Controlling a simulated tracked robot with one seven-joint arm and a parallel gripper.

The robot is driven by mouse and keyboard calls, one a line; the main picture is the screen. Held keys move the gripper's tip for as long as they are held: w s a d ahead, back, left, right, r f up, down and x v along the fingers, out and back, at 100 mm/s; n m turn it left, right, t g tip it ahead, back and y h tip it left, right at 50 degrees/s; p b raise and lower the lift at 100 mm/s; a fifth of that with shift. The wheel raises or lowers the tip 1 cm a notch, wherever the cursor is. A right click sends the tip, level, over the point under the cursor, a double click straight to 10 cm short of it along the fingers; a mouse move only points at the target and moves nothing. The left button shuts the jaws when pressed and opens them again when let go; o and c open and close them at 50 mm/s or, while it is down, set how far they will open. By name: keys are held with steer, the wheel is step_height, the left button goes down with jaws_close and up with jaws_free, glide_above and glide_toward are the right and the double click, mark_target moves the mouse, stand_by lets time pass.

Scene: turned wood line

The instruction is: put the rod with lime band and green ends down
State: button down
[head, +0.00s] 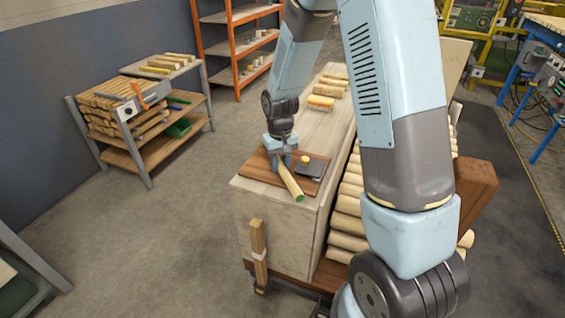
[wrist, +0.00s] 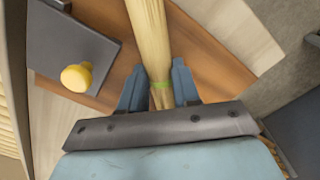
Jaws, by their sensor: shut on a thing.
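The rod with lime band and green ends (head: 290,182) is a pale wooden rod; its near end shows green in the head view. My gripper (head: 279,160) is shut on it over the brown board (head: 256,168) on the wooden bench top. Whether the rod touches the board I cannot tell. The other end is hidden by the gripper.
A dark plate (head: 311,170) with a yellow knob (wrist: 76,77) lies on the board beside the rod. Several rods (head: 347,222) are stacked at the bench's right side. A shelf cart (head: 158,150) stands at left.

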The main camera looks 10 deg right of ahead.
steer(key=c, duration=0.8)
jaws_free()
steer(key=shift+r, duration=0.1)
